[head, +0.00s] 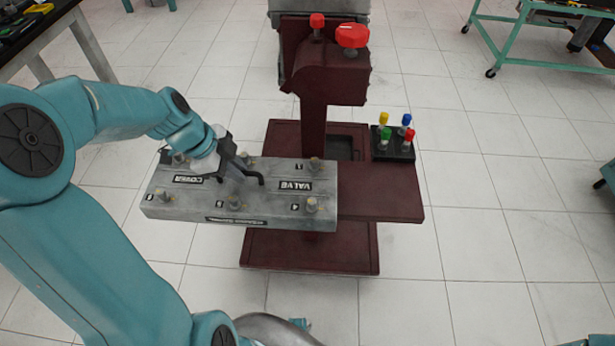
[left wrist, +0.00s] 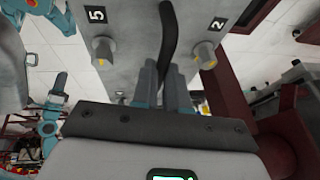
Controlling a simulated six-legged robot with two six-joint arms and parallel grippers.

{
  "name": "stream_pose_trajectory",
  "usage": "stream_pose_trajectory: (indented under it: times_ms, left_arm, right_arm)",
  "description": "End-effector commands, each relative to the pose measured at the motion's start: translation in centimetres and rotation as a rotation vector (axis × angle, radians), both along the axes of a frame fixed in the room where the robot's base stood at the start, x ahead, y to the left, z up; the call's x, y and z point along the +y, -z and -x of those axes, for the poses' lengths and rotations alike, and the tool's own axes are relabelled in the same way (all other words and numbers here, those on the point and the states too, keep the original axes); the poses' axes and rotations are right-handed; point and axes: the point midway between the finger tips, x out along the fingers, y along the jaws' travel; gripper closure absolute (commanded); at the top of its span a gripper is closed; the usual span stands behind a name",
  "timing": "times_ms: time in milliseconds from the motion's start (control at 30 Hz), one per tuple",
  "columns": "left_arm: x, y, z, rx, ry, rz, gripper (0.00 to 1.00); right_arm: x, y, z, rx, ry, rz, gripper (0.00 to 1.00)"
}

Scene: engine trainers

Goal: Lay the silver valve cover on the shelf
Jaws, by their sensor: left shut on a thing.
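The silver valve cover (head: 270,205) is a long grey block with bolts, numbers and the labels COVER and VALVE, upside down in the head view. My left gripper (head: 238,168) is shut on its black handle (head: 254,178). The handle also runs between the fingers (left wrist: 166,85) in the left wrist view. The cover looks level. Its right end overlaps the dark red shelf (head: 380,195), and its left part juts out past the stand. I cannot tell whether it touches the shelf. My right gripper is not in view.
A black holder (head: 393,152) with several coloured-top pieces sits at the shelf's back right. A dark red post with red knobs (head: 352,37) rises behind. The shelf's right part is bare. A lower red base (head: 310,252) sits below. Tiled floor is clear to the right.

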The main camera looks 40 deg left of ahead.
Motion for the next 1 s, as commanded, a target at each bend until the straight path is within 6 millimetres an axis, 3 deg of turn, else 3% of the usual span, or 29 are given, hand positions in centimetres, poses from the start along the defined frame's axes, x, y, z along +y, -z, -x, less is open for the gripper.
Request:
stream_pose_trajectory:
  times_ms: [600,767,1000]
  left_arm:
    - [-8.3,-0.5,-12.5,-0.004,0.006,-0.002,1.0]
    - [-9.2,-0.4,-14.1,-0.004,0.003,-0.001,1.0]
    - [-9.3,1.1,-14.3,-0.001,0.001,-0.001,1.0]
  right_arm:
    - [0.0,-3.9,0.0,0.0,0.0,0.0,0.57]
    - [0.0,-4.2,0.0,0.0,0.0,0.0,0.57]
    - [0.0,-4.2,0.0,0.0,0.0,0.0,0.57]
